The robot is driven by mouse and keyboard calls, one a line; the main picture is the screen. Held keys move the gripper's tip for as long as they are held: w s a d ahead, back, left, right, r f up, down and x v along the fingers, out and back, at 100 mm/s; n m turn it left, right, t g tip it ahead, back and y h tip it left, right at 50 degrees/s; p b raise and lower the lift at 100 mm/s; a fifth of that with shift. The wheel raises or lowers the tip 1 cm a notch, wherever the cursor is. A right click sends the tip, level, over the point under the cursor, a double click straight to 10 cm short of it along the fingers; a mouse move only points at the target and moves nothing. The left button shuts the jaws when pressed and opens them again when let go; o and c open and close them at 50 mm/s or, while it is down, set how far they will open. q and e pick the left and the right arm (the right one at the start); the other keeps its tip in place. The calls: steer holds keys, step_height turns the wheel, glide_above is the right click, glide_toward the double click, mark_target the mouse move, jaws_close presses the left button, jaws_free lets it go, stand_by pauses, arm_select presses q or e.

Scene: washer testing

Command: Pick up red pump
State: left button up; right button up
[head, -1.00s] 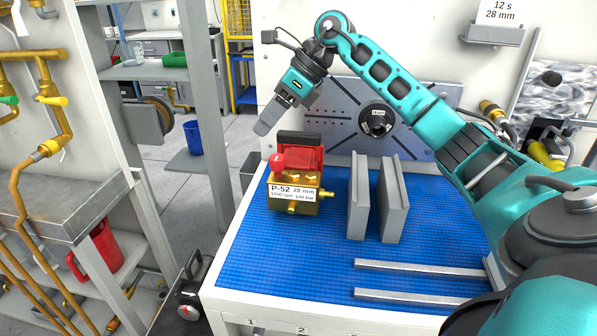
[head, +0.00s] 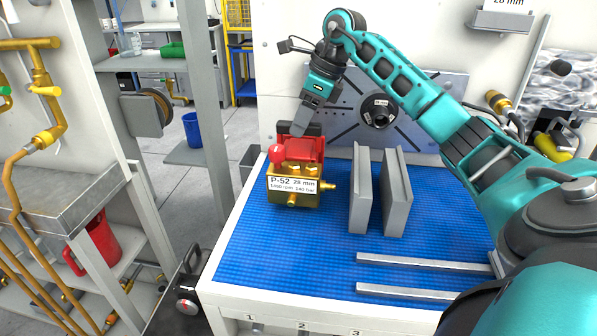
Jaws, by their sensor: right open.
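The red pump (head: 303,152) with a brass body and a white label reading P-52 28 mm stands on the blue mat (head: 270,240) at the back left of the bench. A red ball knob sits at its left. My right gripper (head: 300,128) comes in from the upper right and points down at the pump's top rear. Its finger overlaps the dark rear part of the pump in the picture; I cannot tell whether it touches. The gripper is open, with nothing visible held. My left gripper is not in view.
Two upright grey plates (head: 378,190) stand just right of the pump. Two metal bars (head: 425,260) lie at the front right. A grey panel with a round hub (head: 378,110) is behind the bench. The mat's front left is clear.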

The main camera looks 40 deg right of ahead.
steer(key=x, duration=0.3)
steer(key=shift+a+f, duration=0.15)
steer(key=shift+f, duration=0.15)
jaws_close()
stand_by(1.1)
steer(key=shift+w+r, duration=0.1)
steer(key=shift+r, duration=0.3)
